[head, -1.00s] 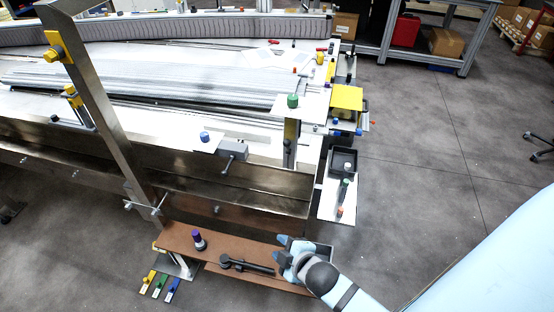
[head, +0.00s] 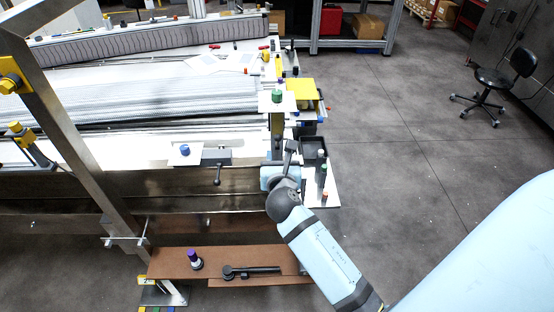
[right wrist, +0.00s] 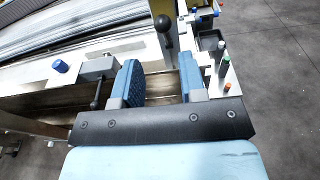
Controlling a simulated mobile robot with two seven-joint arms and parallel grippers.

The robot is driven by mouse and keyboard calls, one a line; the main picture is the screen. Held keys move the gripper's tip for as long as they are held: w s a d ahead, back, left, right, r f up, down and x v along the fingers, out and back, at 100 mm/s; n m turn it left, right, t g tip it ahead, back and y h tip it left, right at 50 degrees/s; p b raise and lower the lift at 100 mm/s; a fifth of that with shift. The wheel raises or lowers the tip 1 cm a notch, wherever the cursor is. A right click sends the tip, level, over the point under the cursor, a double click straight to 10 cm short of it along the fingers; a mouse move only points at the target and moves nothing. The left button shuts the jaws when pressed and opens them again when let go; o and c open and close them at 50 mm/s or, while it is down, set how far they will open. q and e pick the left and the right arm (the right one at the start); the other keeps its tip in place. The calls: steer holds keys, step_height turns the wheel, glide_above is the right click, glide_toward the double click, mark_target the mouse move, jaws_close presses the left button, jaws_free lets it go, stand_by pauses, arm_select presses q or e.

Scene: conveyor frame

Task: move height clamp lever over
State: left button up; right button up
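My right gripper (head: 279,172) is at the right end of the metal channel, in front of the upright post. In the right wrist view its two blue fingers (right wrist: 160,78) are spread wide with nothing between them. A dark lever with a black ball knob (right wrist: 163,24) stands at the post (right wrist: 161,9), beyond the fingers; in the head view a dark lever (head: 291,146) shows just behind my gripper. Another lever (head: 217,174) hangs from a grey clamp block (head: 214,157) to the left, also seen in the right wrist view (right wrist: 97,68). I cannot tell which is the height clamp. My left gripper is out of view.
A brown shelf (head: 225,262) with a black tool (head: 250,271) and a purple-topped knob (head: 194,258) lies below. A black bin (head: 313,150) and a white plate with pegs (head: 325,195) sit close right of my gripper. A slanted metal upright (head: 75,140) stands left.

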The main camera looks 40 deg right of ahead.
mark_target(278, 140)
steer(key=b+x, duration=0.5)
steer(key=x, duration=0.3)
steer(key=shift+d, duration=0.35)
steer(key=shift+a+r, duration=0.1)
steer(key=shift+r, duration=0.1)
steer(key=c, duration=0.3)
steer(key=shift+c, duration=1.1)
